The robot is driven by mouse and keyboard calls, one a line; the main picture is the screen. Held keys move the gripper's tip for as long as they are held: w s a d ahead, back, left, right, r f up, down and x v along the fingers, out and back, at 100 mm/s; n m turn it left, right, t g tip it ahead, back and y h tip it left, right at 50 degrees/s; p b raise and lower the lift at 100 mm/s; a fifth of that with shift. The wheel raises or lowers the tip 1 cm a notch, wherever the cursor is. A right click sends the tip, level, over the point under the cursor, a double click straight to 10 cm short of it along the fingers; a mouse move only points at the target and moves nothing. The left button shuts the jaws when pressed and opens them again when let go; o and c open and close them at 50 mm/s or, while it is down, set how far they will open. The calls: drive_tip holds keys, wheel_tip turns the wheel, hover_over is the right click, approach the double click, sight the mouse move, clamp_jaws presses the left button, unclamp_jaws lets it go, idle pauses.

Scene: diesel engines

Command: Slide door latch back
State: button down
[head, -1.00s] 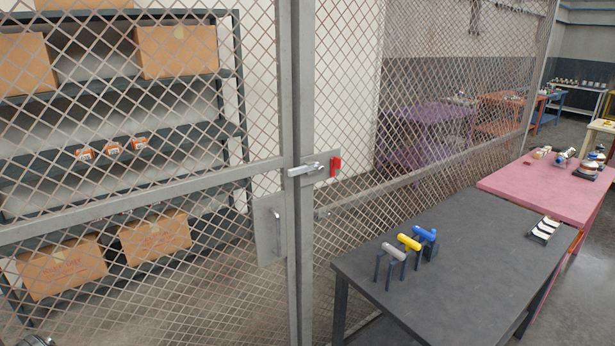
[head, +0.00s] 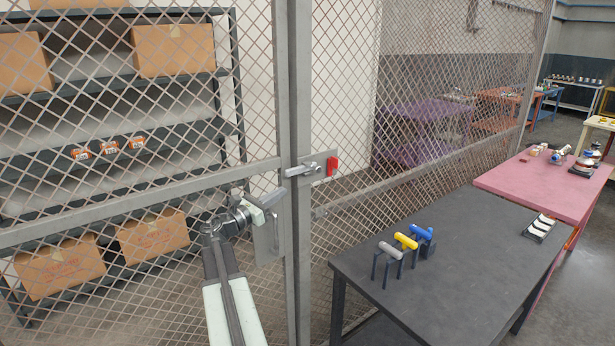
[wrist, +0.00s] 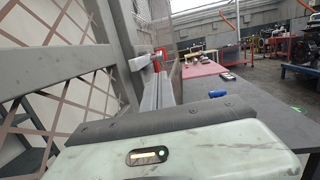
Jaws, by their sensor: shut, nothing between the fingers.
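The door latch (head: 303,170) is a silver sliding bolt with a handle, set across the upright posts of the mesh gate. A red block (head: 332,164) sits at its right end on a metal plate. The latch also shows in the wrist view (wrist: 140,62), ahead of my gripper, with the red part behind it. My gripper (head: 279,191) is shut and empty, just below and left of the latch, in front of the gate's plate. It appears apart from the latch. Its fingertips are hard to make out in the wrist view.
The mesh gate (head: 140,205) fills the left, with shelves and boxes behind it. A dark table (head: 465,240) with coloured handles (head: 406,241) stands to the right. A pink table (head: 535,185) stands beyond it. Floor shows at the far right.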

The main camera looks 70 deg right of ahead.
sight(304, 171)
drive_tip(key=shift+p+x, duration=1.05)
drive_tip(key=shift+x, duration=5.85)
drive_tip(key=x, duration=0.4)
drive_tip(key=f+x, duration=0.1)
drive_tip(key=shift+s+d+r, duration=0.1)
drive_tip(key=shift+s+d, duration=0.2)
drive_tip(key=shift+s, duration=0.25)
